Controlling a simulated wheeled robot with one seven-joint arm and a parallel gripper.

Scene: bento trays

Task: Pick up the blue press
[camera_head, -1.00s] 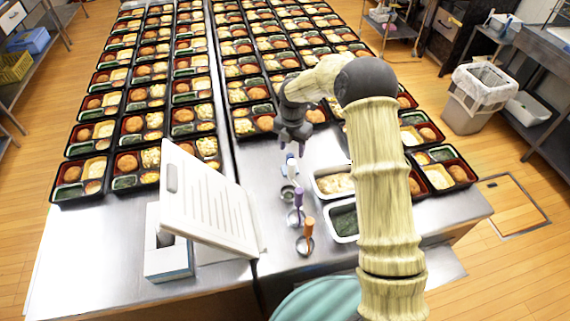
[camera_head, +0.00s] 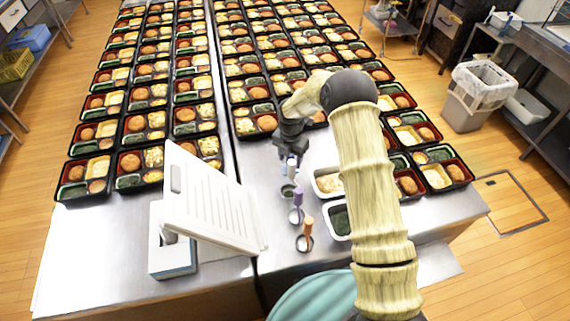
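The blue press (camera_head: 291,169) stands upright on the metal table, with a pale handle and a blue top, above a small round cup-like base (camera_head: 289,191). It is the farthest of three similar tools in a row. My gripper (camera_head: 291,157) points down right at the top of its handle, and its dark fingers partly hide the blue top. Whether the fingers touch or surround the handle is too small to tell. Their opening is not clear either.
A purple-handled tool (camera_head: 298,198) and an orange-handled tool (camera_head: 308,227) stand nearer. White food containers (camera_head: 340,234) are to the right, partly behind my arm. Rows of bento trays (camera_head: 262,124) fill the table beyond. A tilted white panel (camera_head: 205,200) stands on the left.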

